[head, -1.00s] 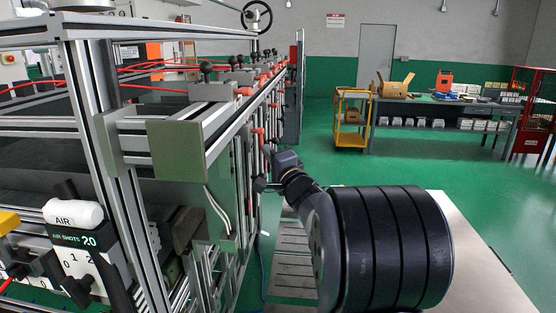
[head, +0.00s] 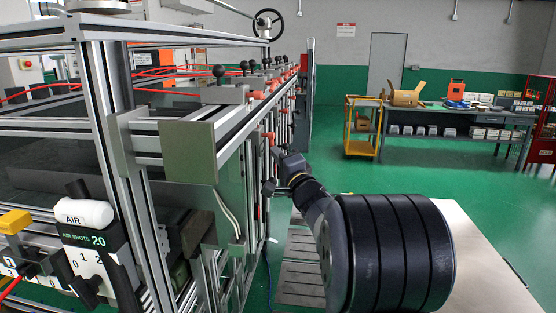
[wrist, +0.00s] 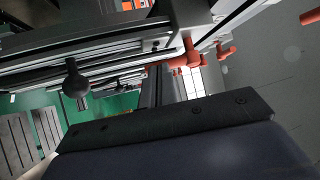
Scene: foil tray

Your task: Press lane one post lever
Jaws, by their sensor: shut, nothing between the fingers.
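Several black ball-knob levers stand in a row along the top rail of the metal frame; the nearest one (head: 219,71) is in the head view. I cannot tell which one belongs to lane one. In the wrist view one black ball-knob lever (wrist: 76,84) hangs at the left, apart from my gripper. My gripper (wrist: 170,122) shows as a dark bolted block across the lower wrist view, shut and empty; its fingertips are not clearly seen. In the head view my arm reaches toward the side of the frame, and its end is partly hidden.
The aluminium frame (head: 100,150) fills the left, with red handles (head: 268,137) along its side. Red fittings (wrist: 185,58) are close in the wrist view. A yellow cart (head: 360,125) and a workbench (head: 455,118) stand far back. Green floor lies open between.

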